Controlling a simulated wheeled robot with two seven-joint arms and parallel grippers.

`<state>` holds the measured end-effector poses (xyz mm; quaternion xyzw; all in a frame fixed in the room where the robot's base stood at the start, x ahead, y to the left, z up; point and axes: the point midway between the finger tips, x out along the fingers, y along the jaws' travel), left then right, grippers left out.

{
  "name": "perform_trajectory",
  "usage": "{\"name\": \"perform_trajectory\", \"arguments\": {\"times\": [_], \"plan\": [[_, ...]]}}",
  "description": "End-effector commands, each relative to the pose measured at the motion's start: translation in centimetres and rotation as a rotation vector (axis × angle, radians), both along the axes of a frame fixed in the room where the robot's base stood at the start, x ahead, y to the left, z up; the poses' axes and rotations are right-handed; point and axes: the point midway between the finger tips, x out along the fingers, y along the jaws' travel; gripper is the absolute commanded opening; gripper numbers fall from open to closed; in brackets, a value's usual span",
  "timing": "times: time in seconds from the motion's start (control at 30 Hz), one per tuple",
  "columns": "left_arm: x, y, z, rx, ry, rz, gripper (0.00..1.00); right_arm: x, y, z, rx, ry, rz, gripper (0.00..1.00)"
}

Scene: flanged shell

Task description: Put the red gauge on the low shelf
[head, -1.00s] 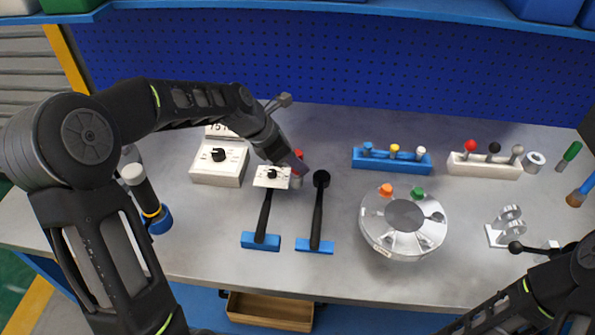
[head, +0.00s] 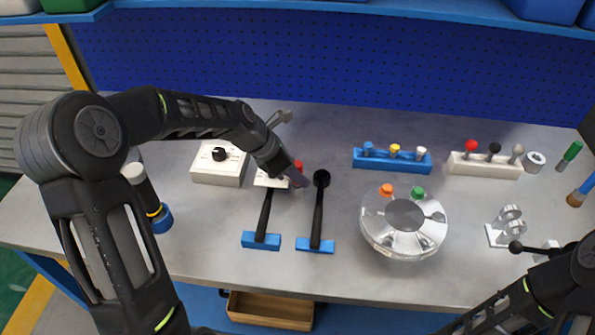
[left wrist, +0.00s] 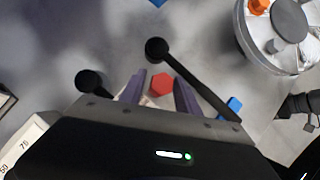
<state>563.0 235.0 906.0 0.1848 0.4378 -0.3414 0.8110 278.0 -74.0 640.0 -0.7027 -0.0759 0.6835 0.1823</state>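The red gauge (head: 299,167) stands on the bench, just left of a black-knobbed lever. In the left wrist view its red six-sided top (left wrist: 162,84) lies between the two purple fingers of my left gripper (left wrist: 160,92). Grey gaps show on both sides of it, so the fingers are open around or above it; the exact height is unclear. In the head view my left gripper (head: 298,176) partly hides the gauge. The low shelf (head: 365,320) looks to be the blue surface below the bench's front edge. My right gripper is not in view; only my right arm shows, bottom right.
Two black levers on blue bases (head: 315,246) stand close to the left gripper. A round metal flanged shell (head: 380,240) is to their right. A blue rack (head: 362,160) and a white rack (head: 470,168) stand behind. A wooden tray (head: 270,311) sits below the bench edge.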

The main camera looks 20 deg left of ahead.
Motion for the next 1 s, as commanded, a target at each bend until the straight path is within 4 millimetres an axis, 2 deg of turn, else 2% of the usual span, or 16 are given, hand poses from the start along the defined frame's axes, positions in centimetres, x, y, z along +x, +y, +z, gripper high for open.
{"name": "perform_trajectory", "arguments": {"times": [0.3, 0.47, 0.67, 1.0], "plan": [[0.0, 0.0, 0.1, 0.000, 0.000, 0.000, 0.45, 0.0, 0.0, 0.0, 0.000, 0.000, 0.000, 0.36], [-0.2, 0.3, 0.8, 0.001, -0.001, 0.001, 0.45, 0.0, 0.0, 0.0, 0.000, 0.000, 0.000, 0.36], [-1.3, 1.5, 3.3, 0.002, -0.002, 0.002, 0.45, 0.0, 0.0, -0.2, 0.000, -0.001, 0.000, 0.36], [-3.9, 4.1, 8.9, 0.001, -0.003, 0.001, 0.45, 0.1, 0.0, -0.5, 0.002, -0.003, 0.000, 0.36]]}}
